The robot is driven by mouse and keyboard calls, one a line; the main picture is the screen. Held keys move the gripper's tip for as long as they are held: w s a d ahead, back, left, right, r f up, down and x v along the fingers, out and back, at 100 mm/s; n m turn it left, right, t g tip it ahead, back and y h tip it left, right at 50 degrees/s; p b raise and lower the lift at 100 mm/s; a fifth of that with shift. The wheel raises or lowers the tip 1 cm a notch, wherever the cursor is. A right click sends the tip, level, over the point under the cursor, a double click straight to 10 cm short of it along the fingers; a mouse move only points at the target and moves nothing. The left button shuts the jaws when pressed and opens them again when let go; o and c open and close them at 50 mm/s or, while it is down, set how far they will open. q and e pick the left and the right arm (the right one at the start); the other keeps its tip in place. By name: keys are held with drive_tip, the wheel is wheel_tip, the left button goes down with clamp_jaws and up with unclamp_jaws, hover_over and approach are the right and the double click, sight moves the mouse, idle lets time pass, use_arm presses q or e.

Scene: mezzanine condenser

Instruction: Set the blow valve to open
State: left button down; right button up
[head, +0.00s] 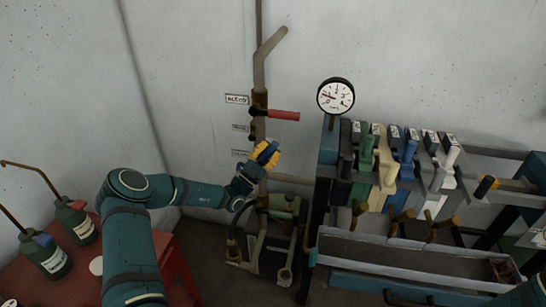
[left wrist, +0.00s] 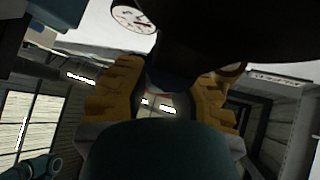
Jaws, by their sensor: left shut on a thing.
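A brown vertical pipe (head: 259,75) on the grey wall carries valves with small white labels, too small to read surely. A red lever handle (head: 284,115) sticks out level to the right from the upper valve. My left gripper (head: 266,153) is at the pipe just below it, beside the lowest label (head: 240,153). Its yellow fingers are shut on a dark handle (left wrist: 175,78), mostly hidden by the fingers in the head view. In the left wrist view the left gripper (left wrist: 163,95) has the dark handle between its fingers. Which valve is the blow valve I cannot tell. My right gripper is out of view.
A round gauge (head: 336,96) is right of the pipe, above a rack of coloured levers (head: 387,165). A long grey tray (head: 400,262) lies below. Green oil cans (head: 45,257) stand on a red table (head: 177,275) at left. Hoses and fittings (head: 270,235) sit under the pipe.

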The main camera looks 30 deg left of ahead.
sight(259, 145)
use_arm(q)
drive_tip(key=shift+s+a+r+n+t+y, duration=0.1)
drive_tip(key=shift+a+r+n+t+y, duration=0.15)
drive_tip(key=shift+a+n+t+y, duration=0.65)
drive_tip(key=shift+s+a+r+n+t+y, duration=0.15)
drive_tip(key=shift+a+r+n+t+y, duration=0.15)
drive_tip(key=shift+n+y, duration=1.2)
drive_tip(key=shift+s+a+r+n+t+y, duration=0.1)
drive_tip(key=shift+a+r+n+t+y, duration=0.15)
drive_tip(key=shift+a+n+t+y, duration=0.9)
drive_tip(key=shift+d+n+g+h, duration=0.35)
drive_tip(key=shift+d+n+g, duration=0.1)
drive_tip(key=shift+d+g, duration=0.2)
drive_tip(key=c, duration=0.8)
unclamp_jaws()
drive_tip(key=shift+o, duration=0.3)
drive_tip(key=shift+f, duration=0.1)
drive_tip(key=v, duration=1.2)
drive_tip(key=shift+w, duration=0.1)
